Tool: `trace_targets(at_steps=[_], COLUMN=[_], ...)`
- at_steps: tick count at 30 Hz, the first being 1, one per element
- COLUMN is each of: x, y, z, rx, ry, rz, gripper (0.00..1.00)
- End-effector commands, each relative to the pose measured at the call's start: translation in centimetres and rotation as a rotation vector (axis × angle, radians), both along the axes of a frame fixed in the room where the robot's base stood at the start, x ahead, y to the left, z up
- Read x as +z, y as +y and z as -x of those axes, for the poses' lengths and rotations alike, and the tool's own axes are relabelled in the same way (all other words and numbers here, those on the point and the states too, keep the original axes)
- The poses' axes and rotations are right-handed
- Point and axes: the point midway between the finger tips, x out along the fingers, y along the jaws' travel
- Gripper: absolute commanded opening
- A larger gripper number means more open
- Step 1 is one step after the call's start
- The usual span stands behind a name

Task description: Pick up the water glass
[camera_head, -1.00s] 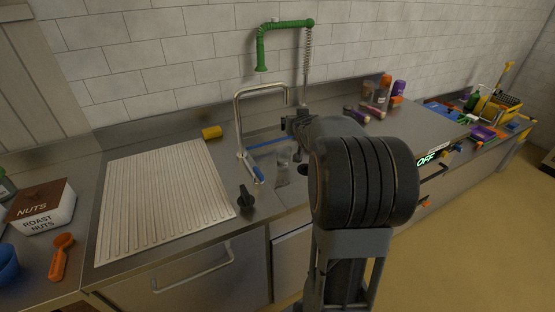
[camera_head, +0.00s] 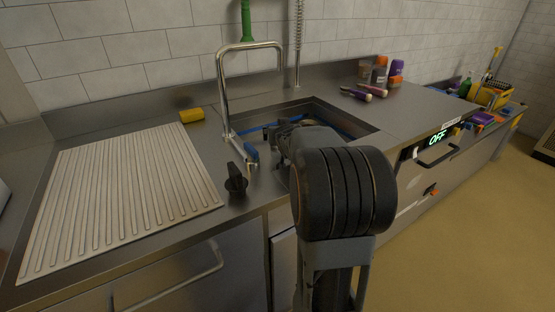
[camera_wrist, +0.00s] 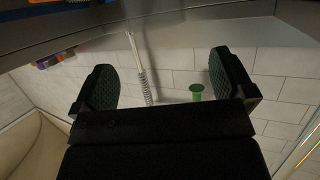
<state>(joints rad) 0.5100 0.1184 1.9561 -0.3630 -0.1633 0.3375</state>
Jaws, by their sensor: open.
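My gripper (camera_head: 282,132) is over the sink area in the head view, largely hidden behind my own dark arm. In the wrist view, the two dark ribbed fingers of my gripper (camera_wrist: 161,80) stand wide apart with nothing between them. I cannot make out the water glass clearly in either current view. In the head view, the spot just below my gripper is crowded and partly covered by my arm, so the glass may be hidden there.
A tall metal tap (camera_head: 222,90) with a blue-tipped lever rises left of my gripper. A black knob (camera_head: 236,180), yellow sponge (camera_head: 191,115) and ribbed drainboard (camera_head: 120,195) lie left. Several jars (camera_head: 380,72) stand back right. A green spout (camera_wrist: 196,91) shows in the wrist view.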

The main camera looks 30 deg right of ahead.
Motion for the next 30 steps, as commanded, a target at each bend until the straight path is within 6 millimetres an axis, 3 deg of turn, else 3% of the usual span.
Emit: trace_targets(at_steps=[1, 6, 24, 30], x=[-1.6, -2.8, -4.9, -5.1], y=[0.0, -0.2, -3.0, -3.3], z=[0.0, -0.2, -5.6, -6.3], rx=[0.0, -0.001, -0.001, -0.001], ry=[-0.001, 0.0, 0.001, 0.0], rz=[0.0, 0.0, 0.0, 0.0], gripper=[1.0, 1.0, 1.0, 1.0])
